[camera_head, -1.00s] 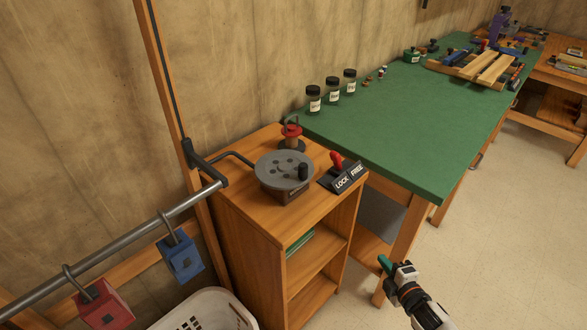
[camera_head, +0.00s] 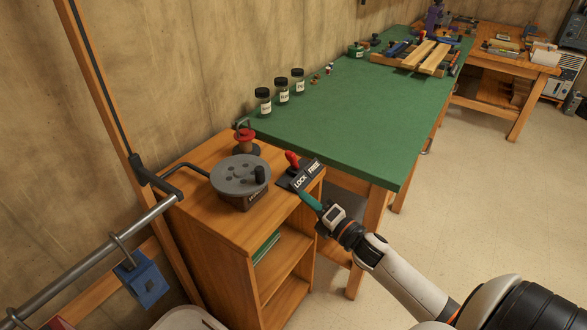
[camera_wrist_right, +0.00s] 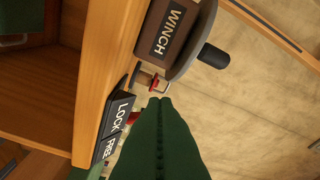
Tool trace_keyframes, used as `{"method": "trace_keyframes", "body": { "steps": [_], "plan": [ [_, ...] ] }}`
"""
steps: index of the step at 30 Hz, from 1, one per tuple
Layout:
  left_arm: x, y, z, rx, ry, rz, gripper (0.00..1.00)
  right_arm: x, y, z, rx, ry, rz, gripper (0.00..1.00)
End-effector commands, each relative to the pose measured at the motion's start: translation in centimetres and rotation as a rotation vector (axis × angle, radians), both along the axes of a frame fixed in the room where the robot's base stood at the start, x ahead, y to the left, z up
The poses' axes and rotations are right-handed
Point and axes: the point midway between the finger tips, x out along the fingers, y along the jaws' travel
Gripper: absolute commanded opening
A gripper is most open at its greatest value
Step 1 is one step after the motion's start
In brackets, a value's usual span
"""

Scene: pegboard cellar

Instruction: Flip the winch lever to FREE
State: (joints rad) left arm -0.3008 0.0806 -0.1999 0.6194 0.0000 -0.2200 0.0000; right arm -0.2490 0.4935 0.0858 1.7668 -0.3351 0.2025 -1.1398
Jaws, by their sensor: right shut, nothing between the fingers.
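The winch lever (camera_head: 292,158) has a red grip and stands on a dark plate (camera_head: 284,181) marked LOCK and FREE, on top of the wooden cabinet. The grip appears to lean toward the LOCK end. The winch (camera_head: 240,175) has a round grey disc with a black knob, left of the plate. My right gripper (camera_head: 304,196) has green fingers, shut and empty, just in front of the plate's LOCK side. In the right wrist view the shut fingers (camera_wrist_right: 160,103) partly hide the red lever (camera_wrist_right: 134,117); contact cannot be told. My left gripper is not in view.
A red spool (camera_head: 245,135) stands behind the winch on the cabinet (camera_head: 205,215). The green-topped bench (camera_head: 365,125) adjoins at the right, with several jars along its wall side. A metal rail (camera_head: 100,260) with a hanging blue block (camera_head: 142,280) is at left. Floor is open at right.

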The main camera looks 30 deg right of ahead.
Motion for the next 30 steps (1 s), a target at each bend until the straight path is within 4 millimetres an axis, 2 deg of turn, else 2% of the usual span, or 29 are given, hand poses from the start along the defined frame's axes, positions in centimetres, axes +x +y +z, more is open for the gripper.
{"method": "trace_keyframes", "body": {
  "steps": [12, 15, 19, 30],
  "plan": [
    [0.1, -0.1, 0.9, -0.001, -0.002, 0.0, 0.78, 8.7, 1.4, 1.2, 0.002, -0.002, -0.001, 0.0],
    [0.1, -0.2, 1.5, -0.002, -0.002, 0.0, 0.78, 8.9, -0.3, 1.8, -0.004, 0.002, -0.002, 0.0],
    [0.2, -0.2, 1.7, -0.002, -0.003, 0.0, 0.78, 9.4, -1.4, 2.3, -0.002, 0.001, -0.001, 0.0],
    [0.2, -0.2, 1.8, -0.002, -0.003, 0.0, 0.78, 9.6, -2.0, 2.5, 0.001, 0.001, 0.0, 0.0]
  ]
}}
